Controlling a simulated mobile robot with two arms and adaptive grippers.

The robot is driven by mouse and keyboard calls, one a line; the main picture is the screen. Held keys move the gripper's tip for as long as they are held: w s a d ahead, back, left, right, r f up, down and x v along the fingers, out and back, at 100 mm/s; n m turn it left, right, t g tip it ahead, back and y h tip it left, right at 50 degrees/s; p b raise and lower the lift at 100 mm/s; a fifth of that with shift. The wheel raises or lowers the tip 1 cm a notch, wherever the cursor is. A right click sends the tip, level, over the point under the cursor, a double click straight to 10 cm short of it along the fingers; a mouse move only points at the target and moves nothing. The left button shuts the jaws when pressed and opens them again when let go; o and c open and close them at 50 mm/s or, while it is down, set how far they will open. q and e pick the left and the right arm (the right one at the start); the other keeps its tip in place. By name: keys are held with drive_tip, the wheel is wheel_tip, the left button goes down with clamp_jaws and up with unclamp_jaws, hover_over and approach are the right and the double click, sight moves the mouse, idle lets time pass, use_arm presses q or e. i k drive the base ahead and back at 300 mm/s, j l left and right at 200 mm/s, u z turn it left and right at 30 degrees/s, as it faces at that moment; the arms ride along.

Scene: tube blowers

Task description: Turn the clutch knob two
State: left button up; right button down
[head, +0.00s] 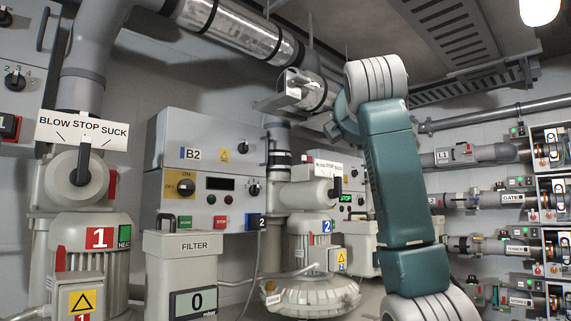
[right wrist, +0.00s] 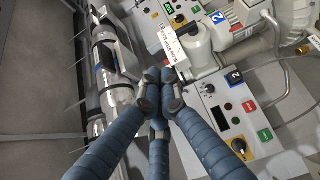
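Unit two stands at the centre of the head view, with a blue 2 label (head: 326,226). A black lever knob (head: 337,187) sits on its pale housing under a BLOW STOP SUCK sign (head: 328,168). I take this for clutch knob two, but no label says clutch. The sign also shows in the right wrist view (right wrist: 168,45), just beyond my right gripper (right wrist: 160,88). Its blue fingers are drawn together at the tips, with nothing visible between them. The fingers hide part of what lies behind, so contact cannot be told. My left gripper is not in view.
Panel B2 (head: 205,150) with dials and buttons is left of unit two. Unit one (head: 92,235) and a FILTER box (head: 182,246) stand further left. Clear and metal pipes (head: 245,35) run overhead. My right arm blocks the view right of unit two.

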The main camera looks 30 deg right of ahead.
sight(307, 159)
drive_tip(key=i, duration=1.25)
